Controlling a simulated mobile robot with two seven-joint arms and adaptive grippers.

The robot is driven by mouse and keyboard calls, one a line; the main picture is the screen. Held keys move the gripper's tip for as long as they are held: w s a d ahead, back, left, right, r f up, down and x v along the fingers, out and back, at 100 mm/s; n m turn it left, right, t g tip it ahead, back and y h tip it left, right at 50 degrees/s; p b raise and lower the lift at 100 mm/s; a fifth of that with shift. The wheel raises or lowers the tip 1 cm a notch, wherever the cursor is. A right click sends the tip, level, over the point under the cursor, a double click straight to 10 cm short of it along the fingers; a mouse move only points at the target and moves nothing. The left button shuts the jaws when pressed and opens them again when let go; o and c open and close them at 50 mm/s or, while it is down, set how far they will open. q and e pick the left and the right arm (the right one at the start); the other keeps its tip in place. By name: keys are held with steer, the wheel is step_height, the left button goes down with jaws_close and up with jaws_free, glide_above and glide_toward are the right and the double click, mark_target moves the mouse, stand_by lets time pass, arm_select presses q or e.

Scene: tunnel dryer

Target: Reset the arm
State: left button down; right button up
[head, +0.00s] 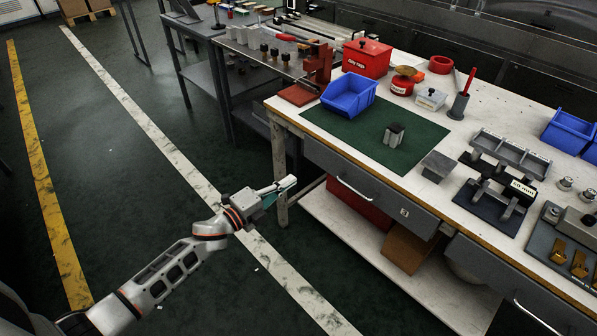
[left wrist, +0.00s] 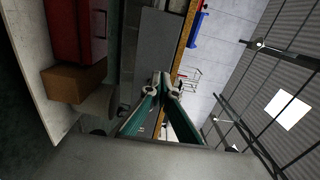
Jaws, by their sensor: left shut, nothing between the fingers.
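My left arm comes in from the lower left in the head view. Its gripper (head: 283,187) is in front of the workbench's left front leg, above the floor, and looks shut with nothing held. In the left wrist view my left gripper (left wrist: 162,82) shows its two fingers with teal inner pads, tips together. The workbench drawer (head: 368,187) is to the right of the gripper in the head view, apart from it. My right gripper is in neither view.
The workbench (head: 465,230) holds a blue bin (head: 349,95) on a green mat (head: 375,160), a red box (head: 367,57) and metal parts. Its lower shelf (head: 400,270) carries a brown box (head: 408,247). The dark floor (head: 130,200) left of the bench is clear.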

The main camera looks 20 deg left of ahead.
arm_select(q)
steer(key=s+f+n+g+y+p, duration=0.2)
steer(key=s+n, duration=0.8)
steer(key=s, duration=0.7)
steer(key=s+f+n+g+y+p, duration=0.2)
steer(key=s+f+n+y+p, duration=0.3)
steer(key=s+n, duration=0.5)
steer(key=s+a+f, duration=0.1)
steer(key=s, duration=0.6)
steer(key=shift+g+p, duration=0.35)
steer(key=shift+g, duration=0.05)
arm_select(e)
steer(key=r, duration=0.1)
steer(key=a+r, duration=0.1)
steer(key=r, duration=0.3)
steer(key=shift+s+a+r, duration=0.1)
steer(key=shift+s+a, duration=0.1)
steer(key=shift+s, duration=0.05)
